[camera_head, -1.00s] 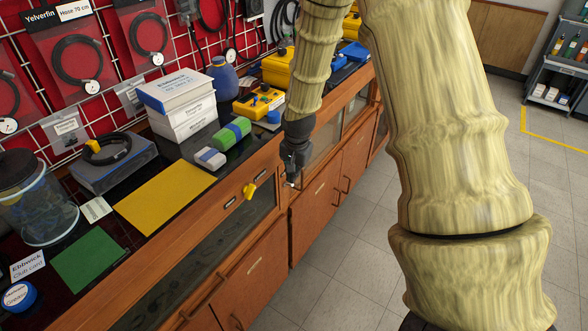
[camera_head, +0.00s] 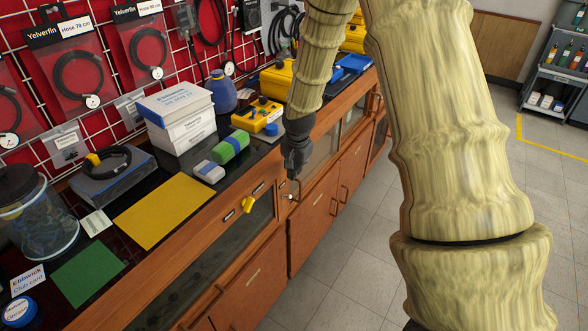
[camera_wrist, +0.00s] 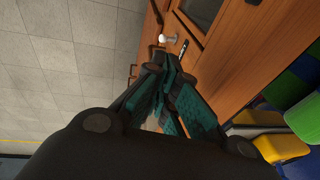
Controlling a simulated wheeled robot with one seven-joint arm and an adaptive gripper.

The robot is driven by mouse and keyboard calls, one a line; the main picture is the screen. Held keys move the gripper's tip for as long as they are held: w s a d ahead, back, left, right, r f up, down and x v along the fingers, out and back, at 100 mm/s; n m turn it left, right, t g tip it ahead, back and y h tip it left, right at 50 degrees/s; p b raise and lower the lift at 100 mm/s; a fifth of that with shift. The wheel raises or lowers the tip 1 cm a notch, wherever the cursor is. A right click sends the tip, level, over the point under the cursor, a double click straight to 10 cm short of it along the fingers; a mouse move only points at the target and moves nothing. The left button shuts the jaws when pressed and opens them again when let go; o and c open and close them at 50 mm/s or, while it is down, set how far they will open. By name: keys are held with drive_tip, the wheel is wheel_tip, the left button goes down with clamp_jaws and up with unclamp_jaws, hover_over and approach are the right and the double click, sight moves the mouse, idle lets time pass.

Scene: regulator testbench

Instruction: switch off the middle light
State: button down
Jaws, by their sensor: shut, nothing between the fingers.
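My gripper (camera_head: 294,176) is shut and empty, pointing down in front of the wooden bench front. In the wrist view its dark, teal-padded fingers (camera_wrist: 163,72) are together. A small pale knob (camera_head: 291,197) is on the bench front, just below the fingertips in the head view. It also shows in the wrist view (camera_wrist: 168,38), just beyond the fingertips, with a narrow dark-and-light part beside it.
The bench top holds a yellow mat (camera_head: 163,210), a green mat (camera_head: 90,269), white boxes (camera_head: 183,128), a green-and-blue block (camera_head: 231,147) and a yellow device (camera_head: 257,115). Bench handles (camera_head: 333,205) stick out below. The tiled floor (camera_head: 325,270) is clear at right.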

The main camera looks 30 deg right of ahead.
drive_tip(key=p, duration=0.2)
approach(283, 196)
drive_tip(key=d+f, duration=0.3)
drive_tip(key=f, duration=0.2)
drive_tip(key=shift+s+d+f, duration=0.15)
drive_tip(key=shift+d, duration=0.1)
